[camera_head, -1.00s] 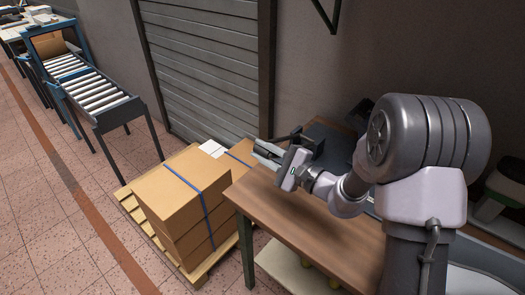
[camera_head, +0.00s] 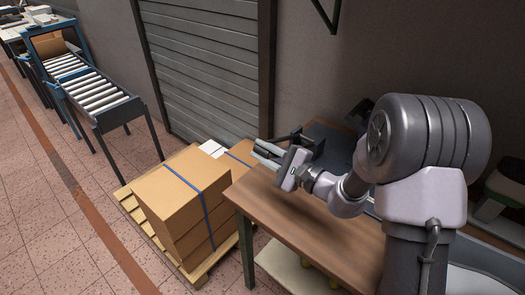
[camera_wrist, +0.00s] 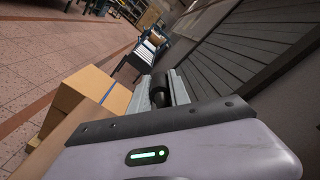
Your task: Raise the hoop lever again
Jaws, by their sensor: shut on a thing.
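My gripper (camera_head: 264,150) reaches over the back left corner of the wooden table, at the left of a dark machine. In the wrist view its two grey fingers (camera_wrist: 158,88) are shut on a dark, rounded bar, which I take to be the hoop lever (camera_wrist: 159,80). In the head view a thin dark arm (camera_head: 287,136) shows just behind my fingers. The held end is mostly hidden by the fingers and my wrist. I cannot tell how high the lever stands.
The wooden table (camera_head: 265,205) has a bare front left part. Strapped cardboard boxes (camera_head: 180,205) stand on a pallet at its left. A roller conveyor (camera_head: 85,85) is at the back left. A grey shutter (camera_head: 205,65) and wall close off the back.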

